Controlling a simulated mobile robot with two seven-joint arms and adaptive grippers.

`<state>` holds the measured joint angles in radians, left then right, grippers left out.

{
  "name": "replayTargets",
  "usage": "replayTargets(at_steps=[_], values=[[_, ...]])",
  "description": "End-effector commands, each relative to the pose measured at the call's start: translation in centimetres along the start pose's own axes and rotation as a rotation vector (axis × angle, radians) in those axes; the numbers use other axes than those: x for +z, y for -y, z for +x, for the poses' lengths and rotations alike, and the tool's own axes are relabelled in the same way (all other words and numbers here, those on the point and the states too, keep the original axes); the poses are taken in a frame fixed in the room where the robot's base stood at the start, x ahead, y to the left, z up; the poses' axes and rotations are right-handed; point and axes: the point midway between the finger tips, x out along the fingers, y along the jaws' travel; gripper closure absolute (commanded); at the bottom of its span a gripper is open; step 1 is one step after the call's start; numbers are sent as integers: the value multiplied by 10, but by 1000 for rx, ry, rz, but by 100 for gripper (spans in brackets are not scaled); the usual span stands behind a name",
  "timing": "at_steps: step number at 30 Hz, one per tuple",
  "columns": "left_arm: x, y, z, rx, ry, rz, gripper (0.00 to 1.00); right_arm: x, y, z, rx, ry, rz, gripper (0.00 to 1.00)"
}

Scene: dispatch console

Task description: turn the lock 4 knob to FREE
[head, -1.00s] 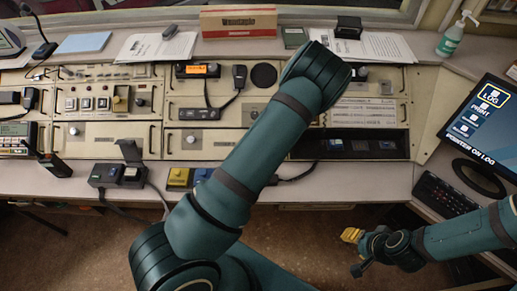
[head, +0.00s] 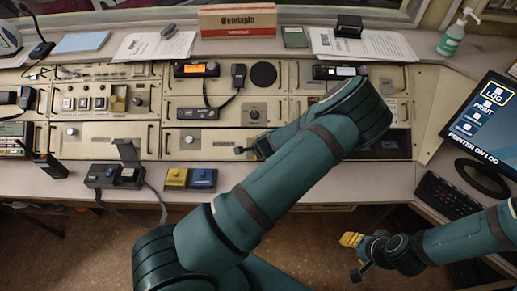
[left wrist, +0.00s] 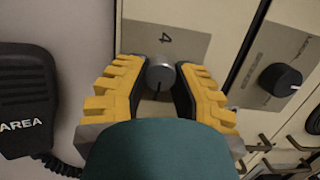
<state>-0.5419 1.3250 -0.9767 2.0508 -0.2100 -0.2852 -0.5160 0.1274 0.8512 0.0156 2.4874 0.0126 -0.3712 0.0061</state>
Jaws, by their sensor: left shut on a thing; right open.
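The lock 4 knob (left wrist: 161,68) is a small round grey knob on a grey plate marked 4 (left wrist: 172,40) in the left wrist view. My left gripper (left wrist: 157,77) has its yellow, dark-padded fingers on both sides of this knob and is shut on it. My own wrist hides the lower middle of that view, and I cannot read a FREE mark. In the head view my left arm covers part of the console, and its yellow fingers are hidden. My right gripper (head: 350,240) is open and empty, in front of the desk at the lower right.
In the left wrist view a black microphone (left wrist: 27,98) is at the left, and a black knob (left wrist: 281,80) on another grey plate is at the right. Metal handles show at the lower right. In the head view a yellow and blue button box (head: 190,178) stands on the desk's front edge.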

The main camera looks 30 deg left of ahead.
Motion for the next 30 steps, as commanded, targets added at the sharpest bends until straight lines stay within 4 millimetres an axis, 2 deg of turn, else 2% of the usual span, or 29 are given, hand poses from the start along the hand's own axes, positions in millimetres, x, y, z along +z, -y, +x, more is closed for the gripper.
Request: replayTargets(at_steps=[16, 17, 19, 20, 30], values=[[-1, 1, 0, -8, -3, 26, 100, 0, 0, 1, 0, 1, 0, 53], [-1, 1, 0, -8, -3, 25, 69, 0, 0, 1, 0, 1, 0, 53], [-1, 1, 0, -7, -3, 25, 44, 0, 0, 1, 0, 1, 0, 53], [-1, 1, 0, -7, -2, 25, 39, 0, 0, 1, 0, 1, 0, 53], [0, 0, -2, -6, -1, 24, 39, 0, 0, 1, 0, 1, -1, 53]])
